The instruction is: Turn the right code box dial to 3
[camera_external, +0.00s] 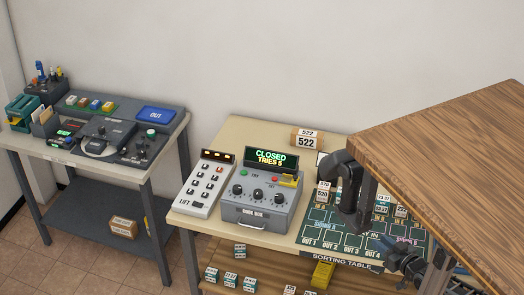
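The grey code box (255,213) stands on the sorting table, its display (270,158) reading "CLOSED" and "TRIES 5". Three dark dials sit in a row on its face. The right dial (279,199) is at the right end, and its setting is too small to read. A green and a red button sit above the dials. My gripper (400,256) seems to be the dark part at the lower right, by the sorting table's right edge. It is well apart from the code box, and its fingers are too unclear to tell open from shut.
A white lift panel (207,184) stands left of the code box. A 522 parcel (306,139) lies behind. The green sorting mat (335,232) with numbered blocks is to the right. A wooden top (450,160) blocks the right view. A grey desk (165,130) stands far left.

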